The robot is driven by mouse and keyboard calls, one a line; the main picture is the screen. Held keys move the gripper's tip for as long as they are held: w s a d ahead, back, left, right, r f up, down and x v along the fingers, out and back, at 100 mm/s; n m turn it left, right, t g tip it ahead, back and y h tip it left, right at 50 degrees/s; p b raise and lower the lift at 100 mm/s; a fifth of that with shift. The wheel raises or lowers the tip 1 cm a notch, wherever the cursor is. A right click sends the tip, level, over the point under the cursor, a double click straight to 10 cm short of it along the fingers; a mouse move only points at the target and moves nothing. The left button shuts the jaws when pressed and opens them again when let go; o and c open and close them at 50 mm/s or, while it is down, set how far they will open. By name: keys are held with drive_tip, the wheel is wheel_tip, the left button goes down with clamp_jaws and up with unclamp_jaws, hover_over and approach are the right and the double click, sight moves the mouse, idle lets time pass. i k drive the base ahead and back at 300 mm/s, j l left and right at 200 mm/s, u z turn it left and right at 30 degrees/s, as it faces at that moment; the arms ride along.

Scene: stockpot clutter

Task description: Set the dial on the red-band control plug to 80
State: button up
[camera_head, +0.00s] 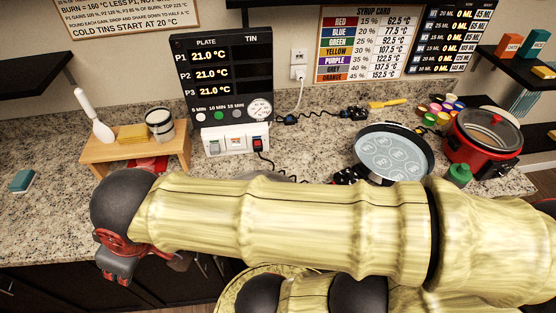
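I cannot clearly pick out a red band or dial numbers on any control plug. A small black control (346,177) with light and red spots sits at the lower left of the round plate (393,152); my arm partly covers it. Two black cord pieces, one at the left (289,119) and one at the right (352,113), lie on the counter near the wall. My gripper (118,268), red and dark, hangs at the far left over the counter's front edge, away from these. Its fingers are too unclear to tell if it is open.
A white power box (236,140) stands below the temperature display (224,70). A red pot (483,137), a green bottle (458,175) and coloured tubs (437,106) crowd the right. A wooden stand (97,150) is at left. My arm hides the front middle counter.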

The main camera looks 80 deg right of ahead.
sight(349, 175)
drive_tip(key=k+z, duration=0.15)
drive_tip(key=z, duration=3.2)
